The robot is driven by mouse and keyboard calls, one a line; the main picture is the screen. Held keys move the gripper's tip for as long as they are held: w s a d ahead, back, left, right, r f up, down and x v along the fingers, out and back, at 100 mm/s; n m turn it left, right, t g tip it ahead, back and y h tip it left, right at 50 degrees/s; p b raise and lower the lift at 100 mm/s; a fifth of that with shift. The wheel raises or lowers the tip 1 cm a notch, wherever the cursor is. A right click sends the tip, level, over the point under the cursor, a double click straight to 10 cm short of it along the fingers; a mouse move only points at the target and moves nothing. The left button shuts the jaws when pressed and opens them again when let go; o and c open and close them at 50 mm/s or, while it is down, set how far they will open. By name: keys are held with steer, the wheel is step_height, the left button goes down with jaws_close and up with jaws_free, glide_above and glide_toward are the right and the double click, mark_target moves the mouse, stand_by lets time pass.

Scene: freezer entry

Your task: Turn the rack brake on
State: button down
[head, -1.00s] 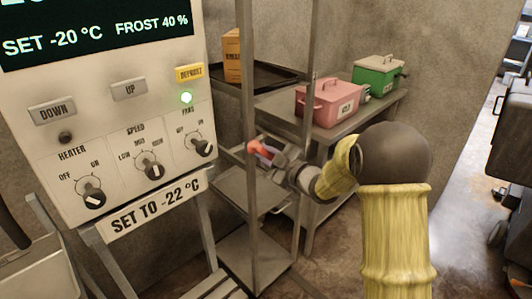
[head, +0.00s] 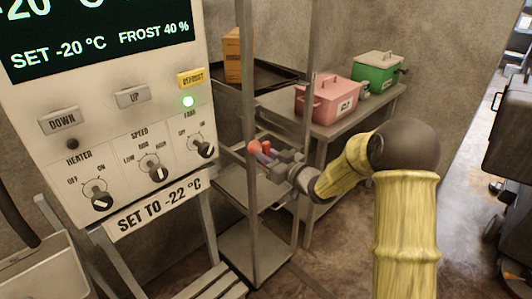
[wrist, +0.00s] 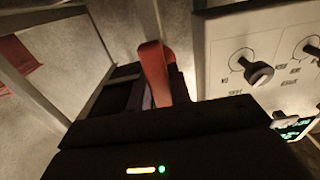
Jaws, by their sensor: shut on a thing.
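The rack (head: 249,215) is a tall grey metal frame with shelves, standing just right of the control panel in the head view. The brake lever (head: 256,147) has a red end and sits at the rack's front post, about mid-height. My gripper (head: 272,158) reaches it from the right and is shut on it. In the wrist view the red lever (wrist: 154,72) stands up from between the jaws of my gripper (wrist: 165,100). The dark gripper body hides the lever's lower part, and its pivot cannot be made out.
The control panel (head: 110,150), with knobs and buttons, is close on the left. A dark tray (head: 275,75) lies on the rack with an orange-brown box (head: 232,55). A side table (head: 335,125) behind holds a pink box (head: 328,98) and a green box (head: 378,70).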

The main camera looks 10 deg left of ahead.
steer(key=shift+f, duration=0.15)
steer(key=c, duration=1.3)
jaws_free()
steer(key=shift+s+d, duration=0.1)
steer(key=b+v, duration=0.1)
steer(key=v, duration=1.6)
steer(key=shift+s, duration=0.1)
